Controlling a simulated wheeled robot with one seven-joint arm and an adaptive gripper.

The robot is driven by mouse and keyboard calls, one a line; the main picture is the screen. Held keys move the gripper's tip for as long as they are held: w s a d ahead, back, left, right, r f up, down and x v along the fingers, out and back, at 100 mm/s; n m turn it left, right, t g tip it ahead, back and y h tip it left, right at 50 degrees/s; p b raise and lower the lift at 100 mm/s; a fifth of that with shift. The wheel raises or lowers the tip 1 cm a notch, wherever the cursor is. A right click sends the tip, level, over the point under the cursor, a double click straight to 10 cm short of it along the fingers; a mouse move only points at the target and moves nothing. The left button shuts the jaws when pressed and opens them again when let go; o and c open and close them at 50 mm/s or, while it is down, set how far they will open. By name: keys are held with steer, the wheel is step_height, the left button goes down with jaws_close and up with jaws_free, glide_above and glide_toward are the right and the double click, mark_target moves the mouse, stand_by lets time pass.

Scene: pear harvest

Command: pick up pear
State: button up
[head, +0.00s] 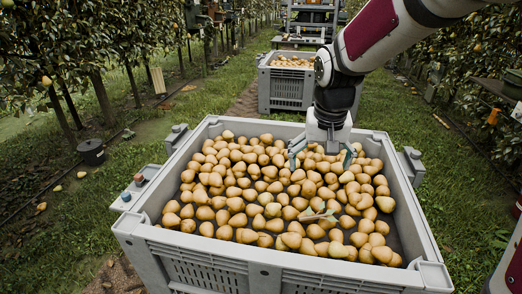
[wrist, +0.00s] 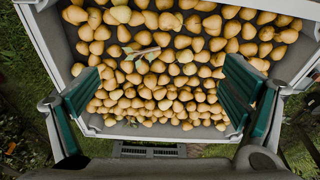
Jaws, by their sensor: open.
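Many yellow-brown pears (head: 262,190) lie piled in a large grey plastic bin (head: 205,254) in front of me. My gripper (head: 322,162) hangs over the right-of-centre back part of the pile, pointing down. Its fingers are spread wide and hold nothing. In the wrist view the two green finger pads (wrist: 160,100) stand far apart, with pears (wrist: 180,70) below and between them. Which single pear is meant cannot be told. A twig with green leaves (head: 318,215) lies on the pears right of centre, and the twig also shows in the wrist view (wrist: 142,53).
The bin walls rise around the pears; the right wall (head: 412,205) is nearest my gripper's side. A second grey bin with pears (head: 285,88) stands behind on the grass. Tree rows line both sides.

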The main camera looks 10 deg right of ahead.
steer(key=w+f+m+g+b, duration=0.1)
steer(key=w+f+b, duration=0.3)
steer(key=f, duration=0.7)
steer(key=w+f+g+b, duration=0.1)
steer(key=w+f+b, duration=0.2)
steer(key=w+f, duration=0.55)
steer(key=m+b, duration=0.1)
steer(key=b, duration=0.2)
glide_above(292, 234)
step_height(292, 234, down, 13)
steer(key=shift+y, duration=0.3)
steer(key=f, duration=0.5)
steer(key=f+b, duration=0.1)
steer(key=f, duration=0.1)
steer(key=shift+w+a+f, duration=0.15)
steer(key=shift+w+f, duration=0.1)
steer(key=shift+f, duration=0.05)
steer(key=shift+s+f+b, duration=0.15)
steer(key=shift+f+b, duration=0.8)
steer(key=shift+f, duration=2.05)
steer(key=c, duration=1.4)
steer(key=shift+r, duration=0.15)
